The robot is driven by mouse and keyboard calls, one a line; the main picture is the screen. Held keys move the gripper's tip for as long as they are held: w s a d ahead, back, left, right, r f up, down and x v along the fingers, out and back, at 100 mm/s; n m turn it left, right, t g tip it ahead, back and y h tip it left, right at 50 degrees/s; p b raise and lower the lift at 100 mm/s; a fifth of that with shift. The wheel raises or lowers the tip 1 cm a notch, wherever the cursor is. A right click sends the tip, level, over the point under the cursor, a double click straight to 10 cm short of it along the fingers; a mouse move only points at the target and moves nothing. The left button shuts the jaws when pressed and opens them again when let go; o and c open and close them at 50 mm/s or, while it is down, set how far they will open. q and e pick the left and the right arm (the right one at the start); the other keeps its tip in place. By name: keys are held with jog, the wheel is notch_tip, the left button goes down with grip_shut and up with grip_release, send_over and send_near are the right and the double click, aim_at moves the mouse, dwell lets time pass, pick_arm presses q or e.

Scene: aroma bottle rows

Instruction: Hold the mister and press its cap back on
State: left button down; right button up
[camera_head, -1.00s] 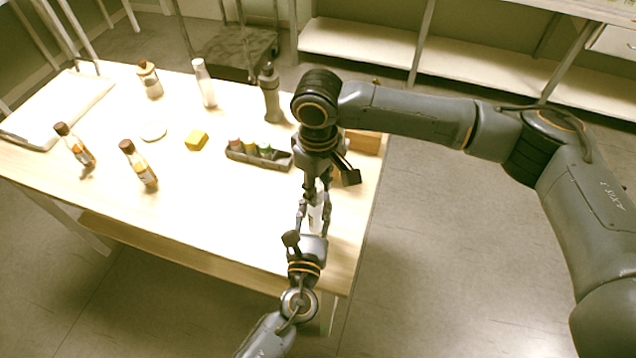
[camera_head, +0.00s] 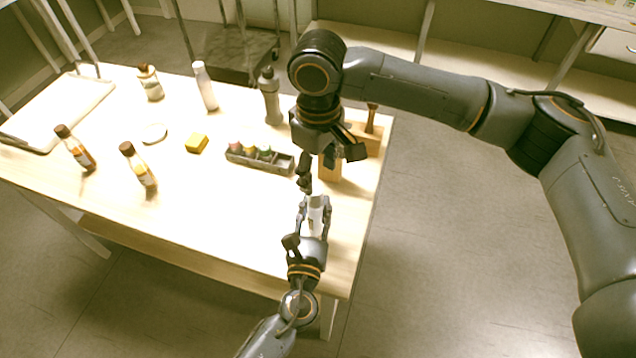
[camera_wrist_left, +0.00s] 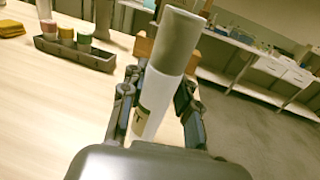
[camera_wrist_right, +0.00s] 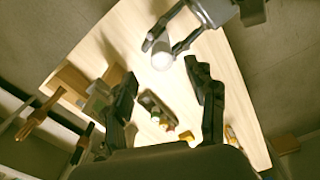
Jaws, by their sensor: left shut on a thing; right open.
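The mister (camera_wrist_left: 152,103) is white with a pale label and stands upright between the fingers of my left gripper (camera_wrist_left: 158,88), which is shut on it. Its grey cap (camera_wrist_left: 175,38) sits on top, in line with the body, with no clear gap showing. In the head view the mister (camera_head: 317,208) is near the table's right front part, held by my left gripper (camera_head: 314,212). My right gripper (camera_head: 318,170) is open and empty, above and behind the mister. In the right wrist view the mister's top (camera_wrist_right: 162,60) shows beyond the open fingers.
A grey tray (camera_head: 262,163) with several small coloured bottles lies left of my right gripper. Wooden blocks (camera_head: 331,172) stand behind it. The table's front middle is clear.

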notch_tip(320, 180, up, 5)
jog(key=shift+r, duration=0.2)
pick_arm(q)
jog(key=c, duration=0.9)
grip_release()
jog(key=shift+o, duration=0.2)
jog(key=shift+s, duration=0.1)
jog(key=s+a, duration=0.2)
jog(key=s, duration=0.9)
jog(key=shift+s, duration=0.35)
